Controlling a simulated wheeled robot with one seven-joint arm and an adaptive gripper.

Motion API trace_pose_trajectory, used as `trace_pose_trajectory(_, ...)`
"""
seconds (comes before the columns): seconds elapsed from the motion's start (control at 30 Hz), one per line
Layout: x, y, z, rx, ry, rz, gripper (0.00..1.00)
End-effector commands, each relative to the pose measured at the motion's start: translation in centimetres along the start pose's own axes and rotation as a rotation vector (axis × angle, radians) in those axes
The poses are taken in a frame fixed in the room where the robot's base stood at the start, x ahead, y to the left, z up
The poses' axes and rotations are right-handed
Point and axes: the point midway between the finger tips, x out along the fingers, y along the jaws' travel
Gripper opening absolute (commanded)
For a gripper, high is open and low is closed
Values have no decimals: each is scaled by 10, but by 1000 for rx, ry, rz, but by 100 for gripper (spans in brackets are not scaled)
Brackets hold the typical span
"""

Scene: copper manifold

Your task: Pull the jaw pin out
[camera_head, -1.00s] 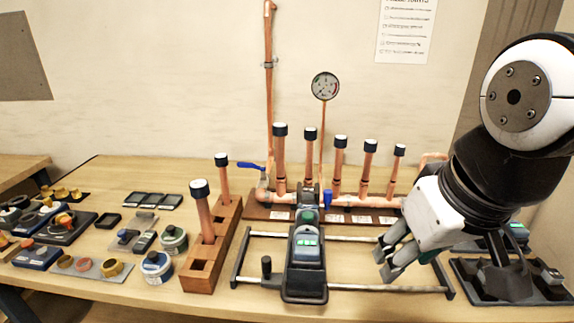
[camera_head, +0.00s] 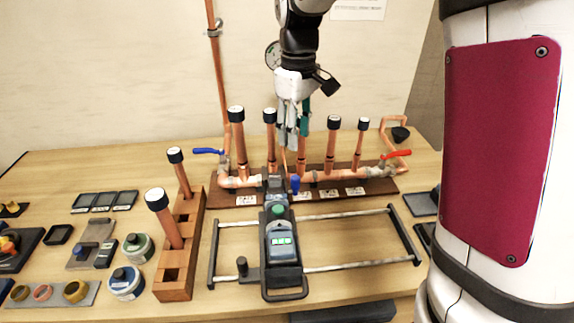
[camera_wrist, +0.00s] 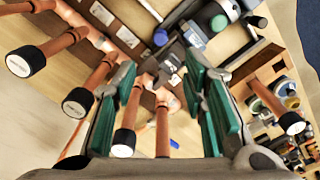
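A small blue upright piece (camera_head: 295,185), which looks like the jaw pin, stands just right of the jaw end of the press tool (camera_head: 280,240). It also shows in the wrist view (camera_wrist: 160,37), beyond my fingertips. The press tool has a green button and a lit green display, and lies on a rail frame. My gripper (camera_head: 293,146) hangs above the manifold, fingers pointing down, over and apart from the blue piece. In the wrist view my gripper (camera_wrist: 160,64) has its green-padded fingers spread wide, with nothing held between them. The pin's lower part is hidden.
Several black-capped copper pipes (camera_head: 333,145) rise from the manifold around my gripper. A wooden block (camera_head: 173,283) with two capped pipes stands left of the tool. A red valve handle (camera_head: 396,154) is at right, a blue one (camera_head: 207,151) at left. The rail frame (camera_head: 345,215) is open at right.

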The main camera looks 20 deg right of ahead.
Motion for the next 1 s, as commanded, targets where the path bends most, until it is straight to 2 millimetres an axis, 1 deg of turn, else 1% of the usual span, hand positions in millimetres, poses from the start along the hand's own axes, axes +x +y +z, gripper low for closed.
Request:
trace_pose_trajectory(0.17, 22, -1, 1, -1, -4, -2, 39)
trace_pose_trajectory(0.5, 88, -1, 2, 0, -5, -2, 39)
trace_pose_trajectory(0.63, 110, -1, 2, 2, -4, -2, 39)
trace_pose_trajectory(0.8, 128, 0, 1, 1, -2, -1, 39)
trace_pose_trajectory(1.0, 135, 0, 1, 1, 0, 0, 39)
